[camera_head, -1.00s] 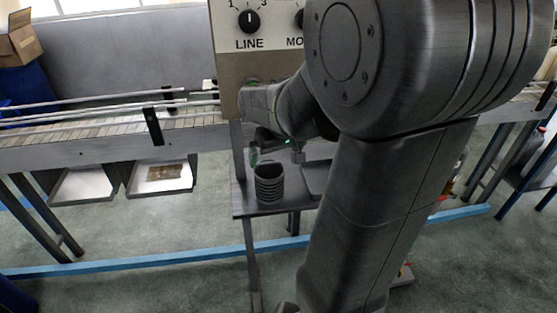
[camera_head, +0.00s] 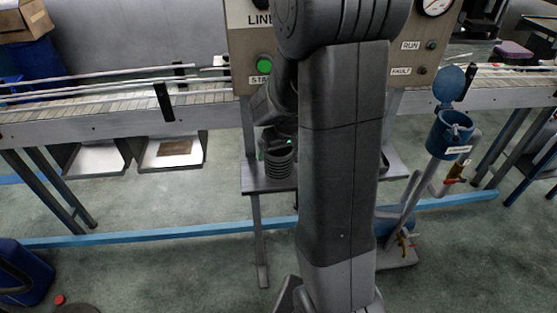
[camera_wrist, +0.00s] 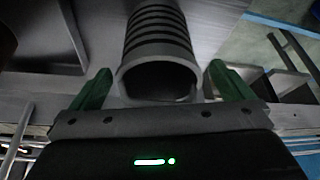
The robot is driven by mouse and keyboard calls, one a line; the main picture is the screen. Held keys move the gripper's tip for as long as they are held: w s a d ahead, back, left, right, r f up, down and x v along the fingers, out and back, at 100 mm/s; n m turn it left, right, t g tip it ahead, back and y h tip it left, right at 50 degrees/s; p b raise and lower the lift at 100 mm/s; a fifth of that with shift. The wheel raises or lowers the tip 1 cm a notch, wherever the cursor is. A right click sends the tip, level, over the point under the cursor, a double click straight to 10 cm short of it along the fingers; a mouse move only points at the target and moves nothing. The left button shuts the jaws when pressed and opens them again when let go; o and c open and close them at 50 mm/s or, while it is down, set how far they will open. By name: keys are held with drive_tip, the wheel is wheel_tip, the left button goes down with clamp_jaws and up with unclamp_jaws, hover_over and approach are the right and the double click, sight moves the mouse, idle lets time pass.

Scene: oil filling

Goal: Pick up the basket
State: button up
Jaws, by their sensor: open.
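The basket (camera_head: 281,170) is a dark grey, ribbed, round container standing upright on a small grey side table (camera_head: 256,184). My gripper (camera_head: 270,142) is right at the basket's top, partly hidden behind my arm in the head view. In the wrist view the basket (camera_wrist: 160,38) lies ahead, with its open rim towards me. My gripper (camera_wrist: 159,72) is open there, with one green finger on each side of the rim. A gap shows on both sides, so the fingers do not appear to squeeze it.
A conveyor (camera_head: 100,120) runs behind the table, with a control panel (camera_head: 410,62) above. A blue lidded container (camera_head: 450,133) on a pipe stands to the right. Shallow trays (camera_head: 172,149) hang under the conveyor. A blue can (camera_head: 22,270) is at the lower left.

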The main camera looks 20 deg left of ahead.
sight(280, 152)
drive_tip(key=shift+x, duration=1.65)
drive_tip(key=shift+w+d, duration=0.1)
drive_tip(key=c, duration=1.1)
drive_tip(key=shift+o, duration=0.2)
drive_tip(key=shift+r, duration=0.1)
drive_tip(key=shift+r, duration=0.8)
drive_tip(key=shift+b+v, duration=0.45)
drive_tip(key=shift+v, duration=0.5)
drive_tip(key=s+d+b, duration=0.3)
drive_tip(key=s+d, duration=0.9)
drive_tip(key=shift+d, duration=0.25)
